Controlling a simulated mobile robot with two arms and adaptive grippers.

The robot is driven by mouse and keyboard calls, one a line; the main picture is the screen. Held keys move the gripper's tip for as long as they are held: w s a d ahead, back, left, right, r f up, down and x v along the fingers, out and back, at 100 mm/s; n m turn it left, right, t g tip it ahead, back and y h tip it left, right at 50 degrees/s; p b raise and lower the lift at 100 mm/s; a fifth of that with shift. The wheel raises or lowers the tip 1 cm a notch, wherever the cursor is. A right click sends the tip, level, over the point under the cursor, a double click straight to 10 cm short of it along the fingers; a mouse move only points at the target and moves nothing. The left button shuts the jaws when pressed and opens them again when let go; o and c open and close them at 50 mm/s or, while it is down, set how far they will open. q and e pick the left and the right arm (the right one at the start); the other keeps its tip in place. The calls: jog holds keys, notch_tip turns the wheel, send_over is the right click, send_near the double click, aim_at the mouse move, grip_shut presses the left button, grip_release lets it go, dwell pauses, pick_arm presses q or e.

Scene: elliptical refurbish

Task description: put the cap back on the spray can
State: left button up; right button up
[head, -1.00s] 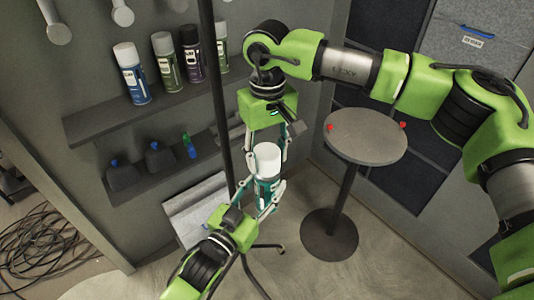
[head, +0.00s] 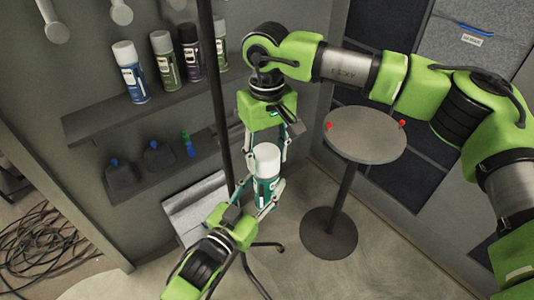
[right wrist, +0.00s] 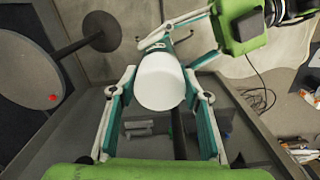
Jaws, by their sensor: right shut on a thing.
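The teal spray can (head: 267,188) is upright in mid-air in the head view, with the white cap (head: 266,155) at its top. My left gripper (head: 264,200), from below left, has its fingers around the can's lower body and looks shut on it. My right gripper (head: 267,147) comes from above, shut on the cap. In the right wrist view the cap (right wrist: 160,82) sits between the right fingers, with the can mostly hidden behind it. I cannot tell whether the cap is fully seated.
Several spray cans (head: 190,52) stand on the upper wall shelf (head: 90,122), and dark bottles (head: 160,155) on the lower one. A thin dark pole (head: 219,95) rises just left of the grippers. A round table (head: 367,140) with red knobs stands at right. Cables (head: 40,240) lie at left.

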jog(key=shift+f, duration=0.45)
dwell(0.7)
jog(key=o, duration=0.8)
jog(key=o, duration=1.1)
jog(key=shift+r, duration=3.55)
